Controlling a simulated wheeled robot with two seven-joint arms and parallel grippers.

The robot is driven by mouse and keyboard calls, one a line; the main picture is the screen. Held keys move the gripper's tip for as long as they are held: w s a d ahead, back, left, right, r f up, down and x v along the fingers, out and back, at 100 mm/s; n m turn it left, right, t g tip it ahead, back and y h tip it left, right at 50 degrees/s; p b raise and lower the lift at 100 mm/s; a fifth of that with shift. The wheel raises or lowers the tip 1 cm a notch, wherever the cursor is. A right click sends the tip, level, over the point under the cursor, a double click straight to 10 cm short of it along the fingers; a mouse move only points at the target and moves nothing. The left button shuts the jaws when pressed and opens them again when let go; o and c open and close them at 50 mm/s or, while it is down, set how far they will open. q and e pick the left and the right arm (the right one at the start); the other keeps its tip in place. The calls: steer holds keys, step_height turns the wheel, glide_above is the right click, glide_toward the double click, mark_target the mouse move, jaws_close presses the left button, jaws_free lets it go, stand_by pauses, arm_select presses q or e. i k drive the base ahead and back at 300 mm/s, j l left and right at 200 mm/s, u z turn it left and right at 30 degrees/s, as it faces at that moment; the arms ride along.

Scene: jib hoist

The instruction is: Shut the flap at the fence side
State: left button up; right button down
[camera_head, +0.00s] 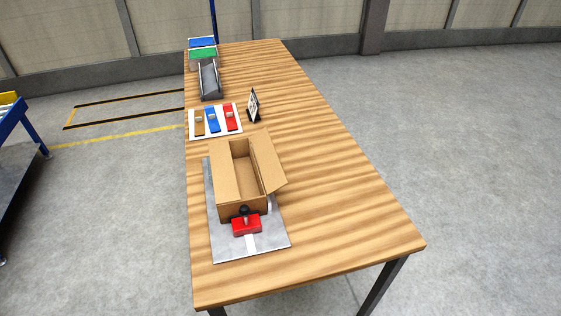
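An open brown cardboard box (243,208) stands on a grey metal plate (225,246) on the table. Its left long flap (223,172) and right long flap (268,160) are both folded outward, and the inside shows between them. A red block with a black knob (246,226) sits at the box's near end. I cannot tell for certain which part is the fence, so which flap is at the fence side is unclear. Neither gripper is in view.
The wooden table (340,190) is clear to the right of the box. Behind the box are a white board with brown, blue and red pieces (216,122), a small upright sign (253,105), a grey chute (209,80), and blue and green bins (203,54).

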mark_target(272, 174)
steer(key=k+l, duration=0.15)
steer(key=l, duration=0.25)
steer(key=k+l, duration=0.15)
steer(key=l, duration=0.2)
steer(key=k+l, duration=0.15)
steer(key=l, duration=0.25)
steer(key=k+l, duration=0.15)
steer(key=l, duration=0.2)
